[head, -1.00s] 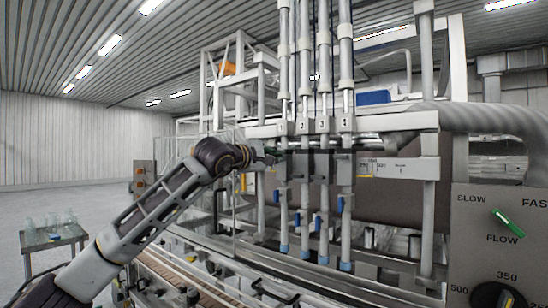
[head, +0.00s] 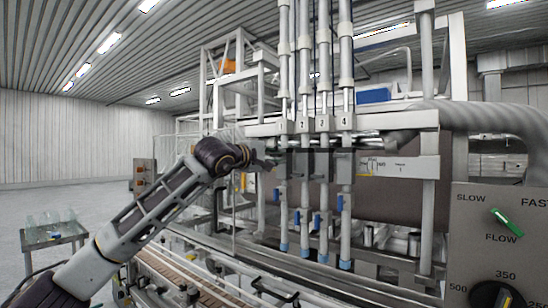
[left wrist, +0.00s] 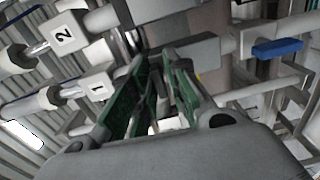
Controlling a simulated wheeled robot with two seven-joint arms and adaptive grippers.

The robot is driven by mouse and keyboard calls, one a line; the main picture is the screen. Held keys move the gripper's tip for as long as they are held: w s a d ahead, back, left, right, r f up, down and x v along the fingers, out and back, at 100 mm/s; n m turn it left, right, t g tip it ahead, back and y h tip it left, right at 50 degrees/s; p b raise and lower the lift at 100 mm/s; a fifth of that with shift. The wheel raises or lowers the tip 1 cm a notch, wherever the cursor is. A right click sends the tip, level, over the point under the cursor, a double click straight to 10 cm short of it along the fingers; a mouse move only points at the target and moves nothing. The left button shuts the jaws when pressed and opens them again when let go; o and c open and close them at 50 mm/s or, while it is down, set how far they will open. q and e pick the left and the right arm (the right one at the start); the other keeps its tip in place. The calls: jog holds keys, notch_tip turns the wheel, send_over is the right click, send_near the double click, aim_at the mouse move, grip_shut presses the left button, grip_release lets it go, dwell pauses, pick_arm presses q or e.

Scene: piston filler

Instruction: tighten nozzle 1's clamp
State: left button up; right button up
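Nozzle 1 (head: 284,203) is the leftmost of the upright metal tubes in the head view. Its numbered block (head: 284,127) sits on the crossbar, and the block marked 1 also shows in the left wrist view (left wrist: 97,88). A grey clamp block (head: 281,166) is on the tube below the bar. My left gripper (head: 268,163) is at the left side of this clamp. In the left wrist view its green-padded fingers (left wrist: 155,75) are apart, pointing at the grey clamp parts. Whether they touch the clamp is hidden. My right gripper is out of view.
More nozzles with blue tips and blue levers (head: 318,222) stand close to the right. A conveyor (head: 180,275) runs below. A control panel (head: 500,235) is at the right front. A small table (head: 52,237) with clear bottles is at the left.

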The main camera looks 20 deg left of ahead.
pick_arm(q)
jog(key=shift+o, duration=0.7)
jog(key=shift+v, duration=0.85)
jog(key=v, duration=1)
jog(key=shift+s, duration=0.15)
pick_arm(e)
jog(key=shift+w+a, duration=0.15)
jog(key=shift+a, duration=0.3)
pick_arm(q)
jog(key=shift+a+r, duration=0.1)
